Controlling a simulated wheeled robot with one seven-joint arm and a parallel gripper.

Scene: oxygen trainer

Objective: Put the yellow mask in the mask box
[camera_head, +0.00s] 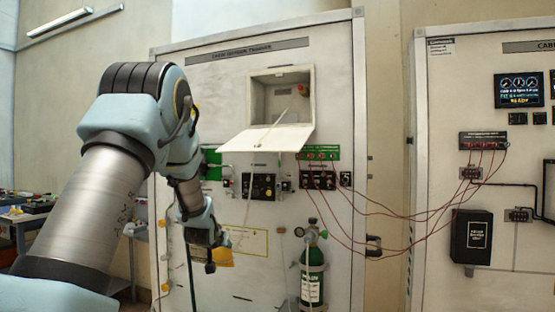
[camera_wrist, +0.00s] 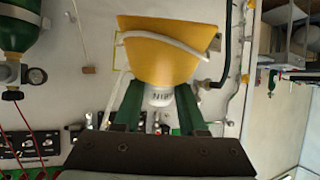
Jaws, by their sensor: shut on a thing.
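The yellow mask (camera_head: 224,257) hangs at my gripper (camera_head: 210,262), low in front of the left panel. In the wrist view the mask (camera_wrist: 165,52) is a yellow cup with a white strap across it and a white neck below. My gripper (camera_wrist: 159,100) has its green fingers on either side of the white neck, shut on it. The mask box (camera_head: 281,97) is a pale recess high on the panel. Its flap (camera_head: 267,138) hangs open, tilted outward. A small reddish fitting shows inside at the upper right. My gripper is below and left of the box.
A green oxygen cylinder (camera_head: 312,275) stands right of my gripper, against the panel. Thin hoses hang down the panel between them. Red cables (camera_head: 400,216) cross to the right cabinet. A cluttered table (camera_head: 22,218) is at the far left.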

